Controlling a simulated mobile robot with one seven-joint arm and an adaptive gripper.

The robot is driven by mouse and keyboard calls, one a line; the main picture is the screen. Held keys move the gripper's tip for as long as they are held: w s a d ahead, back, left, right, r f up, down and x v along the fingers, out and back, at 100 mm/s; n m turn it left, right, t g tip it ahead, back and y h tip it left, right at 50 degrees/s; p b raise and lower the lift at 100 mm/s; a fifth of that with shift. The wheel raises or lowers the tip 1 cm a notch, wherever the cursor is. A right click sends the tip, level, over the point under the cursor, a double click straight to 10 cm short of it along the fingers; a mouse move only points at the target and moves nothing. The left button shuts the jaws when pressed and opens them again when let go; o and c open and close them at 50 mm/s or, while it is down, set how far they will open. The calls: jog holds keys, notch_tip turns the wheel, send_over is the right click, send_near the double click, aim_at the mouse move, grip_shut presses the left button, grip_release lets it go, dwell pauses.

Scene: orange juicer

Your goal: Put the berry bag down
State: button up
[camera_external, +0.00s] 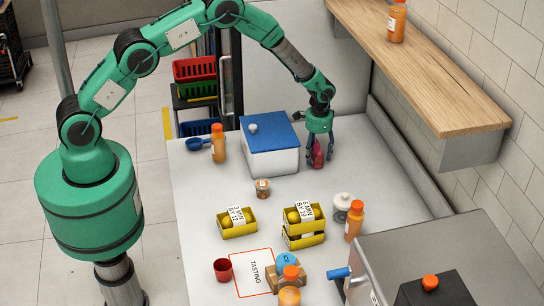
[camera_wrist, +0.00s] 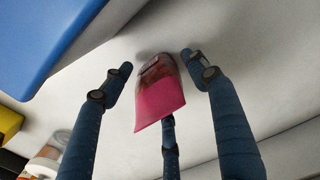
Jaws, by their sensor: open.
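The berry bag (camera_external: 318,155) is a small pink and dark red pouch on the white counter, just right of the blue-lidded white box. In the wrist view the bag (camera_wrist: 160,102) appears upright, its bright pink end towards the camera and its darker end at the counter surface. My gripper (camera_external: 320,158) is open and points down around the bag. In the wrist view two dark blue fingers stand apart from the bag on either side. A third finger is partly hidden behind the bag, and I cannot tell whether it touches.
The white box with its blue lid (camera_external: 268,133) stands close on the left. Yellow trays (camera_external: 238,231), a small orange-lidded jar (camera_external: 262,190) and bottles stand nearer the front. A wooden shelf (camera_external: 420,65) overhangs at the right. The counter right of the bag is clear up to its raised edge.

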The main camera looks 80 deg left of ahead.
notch_tip(320, 180, up, 12)
jog(key=shift+f, duration=0.1)
dwell(0.5)
dwell(0.7)
jog(key=shift+r, duration=0.4)
jog(key=s+d+r+t, duration=0.1)
jog(key=s+d+r, duration=0.2)
jog(key=s+r, duration=0.55)
jog(key=s+d+r+t, duration=0.1)
jog(key=s+d+r, duration=0.2)
jog(key=r, duration=1)
jog(key=s+d+r+t, duration=0.1)
jog(key=s+d+r, duration=0.2)
jog(key=s+r, duration=0.5)
jog(key=s+d+r+t, duration=0.1)
jog(key=s+d+r, duration=0.3)
jog(key=s+r, duration=0.75)
jog(key=s+d+f+t, duration=0.1)
jog(key=s+d, duration=0.1)
jog(key=s, duration=1.8)
jog(key=shift+d+m+t, duration=0.2)
jog(key=shift+m+t, duration=0.1)
jog(key=shift+m, duration=0.1)
